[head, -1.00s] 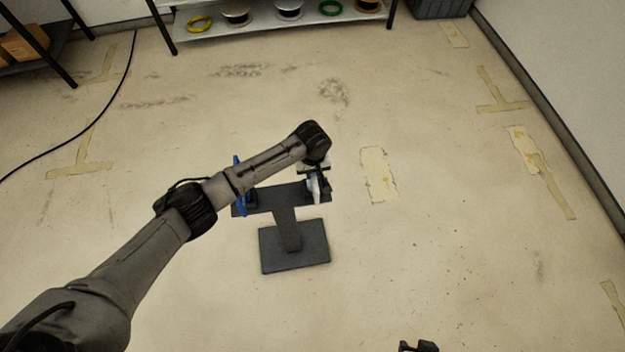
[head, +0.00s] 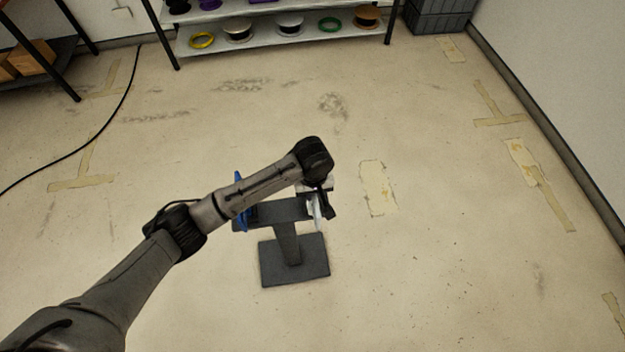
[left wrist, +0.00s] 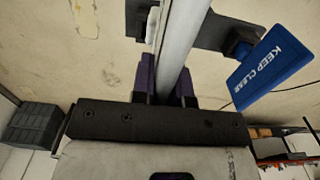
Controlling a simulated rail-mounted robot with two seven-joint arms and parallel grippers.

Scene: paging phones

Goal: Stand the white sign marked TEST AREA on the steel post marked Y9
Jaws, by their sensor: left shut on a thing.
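My left gripper (head: 319,203) hangs at the right end of a dark crossbar stand (head: 295,260). In the left wrist view its purple fingers (left wrist: 166,80) are shut on a pale panel (left wrist: 182,38), seen nearly edge-on. This panel looks like the white sign and also shows in the head view (head: 317,214). Its lettering cannot be read. The dark crossbar (left wrist: 212,28) passes close behind the panel; I cannot tell whether they touch. No Y9 mark is legible, and I cannot pick out a steel post. My right gripper is out of view.
A blue KEEP CLEAR sign (left wrist: 272,68) is at the crossbar's other end, also in the head view (head: 240,203). A shelf with spools (head: 290,35) and grey crates (head: 438,15) stand at the back. A black cable (head: 105,125) lies left. Floor around the stand is clear.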

